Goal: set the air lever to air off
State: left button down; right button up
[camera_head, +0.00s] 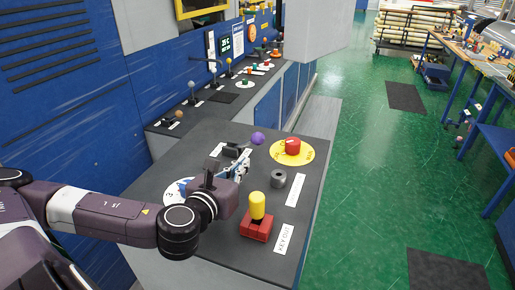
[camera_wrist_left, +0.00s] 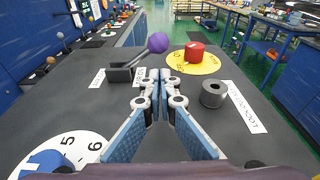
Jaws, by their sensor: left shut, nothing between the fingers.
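A lever with a purple ball knob (camera_head: 258,138) stands on the grey counter. I take it as the air lever, but its labels are too small to read. In the left wrist view the purple knob (camera_wrist_left: 158,42) sits on a rod leaning to the right from a black base (camera_wrist_left: 120,74). A white label lies on each side of the base. My left gripper (camera_head: 244,160) is shut and empty, just in front of the lever. In the left wrist view its fingertips (camera_wrist_left: 160,76) are together, short of the knob and apart from it. My right gripper is not in view.
A red knob (camera_head: 292,146) on a yellow disc is right of the lever. A grey ring-shaped part (camera_head: 279,179) and a yellow-handled red block (camera_head: 256,222) stand nearer. A numbered white dial (camera_wrist_left: 62,152) with a blue knob is at the near left. More levers line the far counter.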

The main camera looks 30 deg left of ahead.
aim_at(248, 143)
pick_arm(q)
jog(key=shift+x, duration=1.15)
jog(key=p+x, duration=0.1)
jog(key=x, duration=0.5)
jog(key=shift+w+r, duration=0.1)
jog(key=shift+w, duration=0.05)
jog(key=shift+p+x, duration=0.4)
jog(key=shift+x, duration=0.4)
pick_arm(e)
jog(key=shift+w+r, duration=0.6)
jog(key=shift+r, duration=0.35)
